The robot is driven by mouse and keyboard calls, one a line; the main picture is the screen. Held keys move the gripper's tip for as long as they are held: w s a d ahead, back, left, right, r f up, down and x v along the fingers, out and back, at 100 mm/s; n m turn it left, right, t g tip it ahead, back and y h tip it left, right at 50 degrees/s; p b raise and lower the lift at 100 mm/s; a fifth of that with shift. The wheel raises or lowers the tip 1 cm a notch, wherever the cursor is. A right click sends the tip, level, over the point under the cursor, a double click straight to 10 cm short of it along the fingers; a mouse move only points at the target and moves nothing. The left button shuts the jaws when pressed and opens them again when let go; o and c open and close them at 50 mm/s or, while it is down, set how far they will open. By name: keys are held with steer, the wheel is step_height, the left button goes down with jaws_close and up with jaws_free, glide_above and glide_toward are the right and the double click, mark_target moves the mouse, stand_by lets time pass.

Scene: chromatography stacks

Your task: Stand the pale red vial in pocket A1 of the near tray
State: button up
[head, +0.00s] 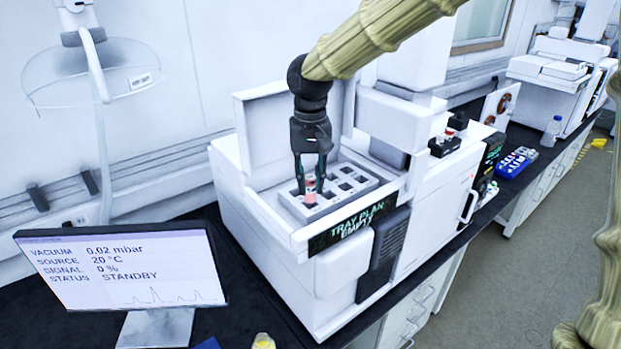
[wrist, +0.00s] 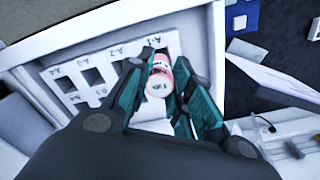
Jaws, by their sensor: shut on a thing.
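The pale red vial (head: 310,188) is upright between the fingers of my gripper (head: 310,172), at the front-left corner of the near tray (head: 318,214). The tray (wrist: 76,106) has labelled pockets there, and the vial is by the A-1 end of the A row. The vial and fingers hide pocket A1, so I cannot tell whether the vial's base is inside it or above it.
The tray lies in the open bay of a white instrument (head: 225,185), with raised walls around it. A monitor (head: 125,272) stands at the front left. A small black rack (head: 445,147) with vials sits on the instrument, and a blue rack (head: 514,163) lies farther right.

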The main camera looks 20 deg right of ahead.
mark_target(310, 201)
steer(key=shift+d+f, duration=0.1)
steer(key=shift+f, duration=0.15)
steer(key=shift+f, duration=0.3)
steer(key=shift+f+b, duration=0.35)
steer(key=shift+b, duration=0.05)
steer(key=shift+f, duration=0.7)
steer(key=shift+f+b, duration=0.3)
steer(key=shift+b, duration=0.05)
steer(key=shift+f, duration=0.1)
steer(key=o, duration=1.4)
